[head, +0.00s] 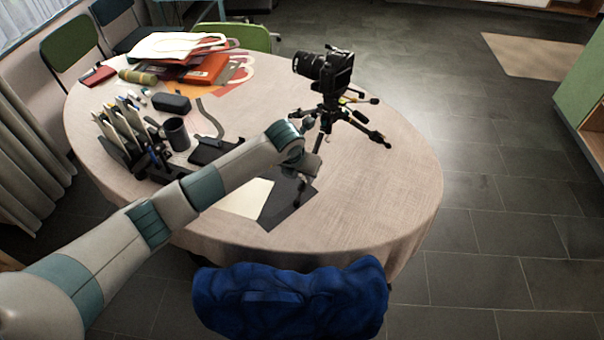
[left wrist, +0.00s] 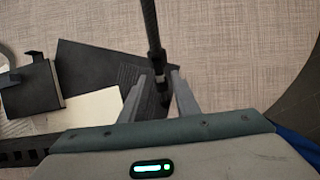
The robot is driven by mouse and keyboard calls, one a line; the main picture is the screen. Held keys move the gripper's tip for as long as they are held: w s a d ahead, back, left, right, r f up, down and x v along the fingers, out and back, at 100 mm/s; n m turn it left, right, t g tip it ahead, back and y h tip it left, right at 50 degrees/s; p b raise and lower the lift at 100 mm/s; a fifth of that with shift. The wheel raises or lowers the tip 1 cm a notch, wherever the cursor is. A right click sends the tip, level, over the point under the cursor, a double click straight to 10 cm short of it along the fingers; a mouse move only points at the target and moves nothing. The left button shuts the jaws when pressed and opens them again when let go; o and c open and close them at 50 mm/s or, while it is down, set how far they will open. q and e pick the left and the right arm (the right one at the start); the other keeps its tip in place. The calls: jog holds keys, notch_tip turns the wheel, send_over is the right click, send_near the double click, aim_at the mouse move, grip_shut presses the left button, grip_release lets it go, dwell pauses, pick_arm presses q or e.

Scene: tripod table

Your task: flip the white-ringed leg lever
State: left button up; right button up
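A black camera (head: 328,70) stands on a black tripod (head: 340,118) with spread legs on the round table. In the left wrist view, one tripod leg (left wrist: 150,30) comes down from the top between my fingers. A pale ring shows at the lever joint (left wrist: 159,76) low on this leg. My left gripper (left wrist: 159,88) is open, with one finger on each side of the joint and small gaps visible. In the head view, my left gripper (head: 307,172) is beside the near leg, and the lever is too small to make out. My right gripper is not in view.
The round table (head: 390,210) is clear on its right side. Dark and cream sheets (head: 245,200) lie below the gripper. A mug (head: 176,134), a pen and file holder (head: 125,140) and a dark case (head: 171,103) stand left. A blue chair back (head: 290,300) is at the near edge.

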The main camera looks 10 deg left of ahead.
pick_arm(q)
grip_shut()
jog(key=shift+w+r+g, duration=0.1)
jog(key=shift+r+g, duration=0.05)
jog(key=shift+g, duration=0.15)
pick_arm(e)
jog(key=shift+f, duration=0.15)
pick_arm(q)
jog(key=shift+w+r+g+y+b, duration=0.2)
jog(key=shift+g+y+b, duration=0.1)
jog(key=shift+g+b, duration=0.45)
jog(key=shift+w+d+r+g+y+b, duration=0.15)
jog(key=shift+r+g+y+b, duration=0.15)
jog(key=shift+g+b, duration=0.85)
jog(key=shift+b, duration=0.1)
jog(key=g+b, duration=0.1)
jog(key=b, duration=0.1)
jog(key=r+g+y+b, duration=0.1)
jog(key=shift+w+b, duration=0.2)
jog(key=shift+b, duration=0.15)
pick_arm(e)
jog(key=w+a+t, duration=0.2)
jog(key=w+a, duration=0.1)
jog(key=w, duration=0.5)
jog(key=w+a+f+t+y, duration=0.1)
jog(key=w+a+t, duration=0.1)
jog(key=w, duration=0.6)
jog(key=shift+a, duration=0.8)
